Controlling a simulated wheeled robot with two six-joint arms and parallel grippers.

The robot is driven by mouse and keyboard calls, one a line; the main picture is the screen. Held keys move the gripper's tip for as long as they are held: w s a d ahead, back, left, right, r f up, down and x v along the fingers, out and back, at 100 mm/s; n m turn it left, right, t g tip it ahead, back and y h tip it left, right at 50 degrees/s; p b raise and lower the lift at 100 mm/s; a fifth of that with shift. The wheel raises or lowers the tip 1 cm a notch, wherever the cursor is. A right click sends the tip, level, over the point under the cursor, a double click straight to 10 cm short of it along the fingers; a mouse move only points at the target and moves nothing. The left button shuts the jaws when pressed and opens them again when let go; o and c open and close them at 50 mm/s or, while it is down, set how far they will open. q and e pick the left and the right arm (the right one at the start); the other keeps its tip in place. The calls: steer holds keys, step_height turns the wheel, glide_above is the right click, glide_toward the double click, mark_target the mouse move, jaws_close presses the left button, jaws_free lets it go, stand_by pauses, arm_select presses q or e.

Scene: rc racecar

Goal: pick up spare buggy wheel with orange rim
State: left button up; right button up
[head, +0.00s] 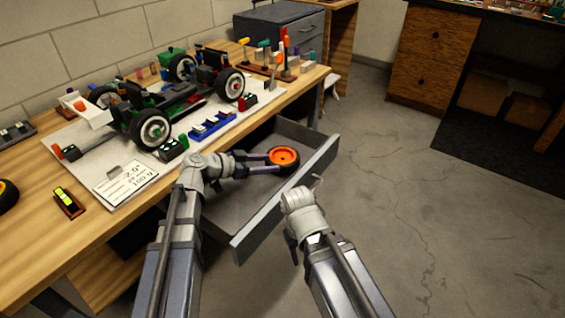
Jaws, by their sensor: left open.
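A buggy wheel with an orange rim and black tyre (284,156) is at the open grey drawer (268,221), over its inside near the far right wall. My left gripper (266,163) reaches in from the left over the drawer. Its fingers are open and point right, with their tips at the left side of the wheel. Whether they touch the tyre I cannot tell. My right gripper (303,203) is just right of the drawer's front panel, away from the wheel; its fingers are mostly hidden by its own wrist.
A wooden bench (35,248) on the left carries a buggy (165,103) on a white board, with small parts and tools. Another orange-rimmed wheel (5,194) is cut off at the left edge. The drawer juts out over open concrete floor (430,200) on the right.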

mark_target(289, 164)
arm_select(q)
steer(key=shift+s+b+x, duration=0.15)
steer(key=shift+b+x, duration=0.5)
steer(key=shift+x, duration=1)
steer(key=shift+s+b+x, duration=0.2)
steer(key=shift+b+x, duration=0.4)
steer(key=shift+x, duration=1.1)
steer(key=shift+d+f, duration=0.1)
steer(key=shift+s, duration=0.1)
jaws_close()
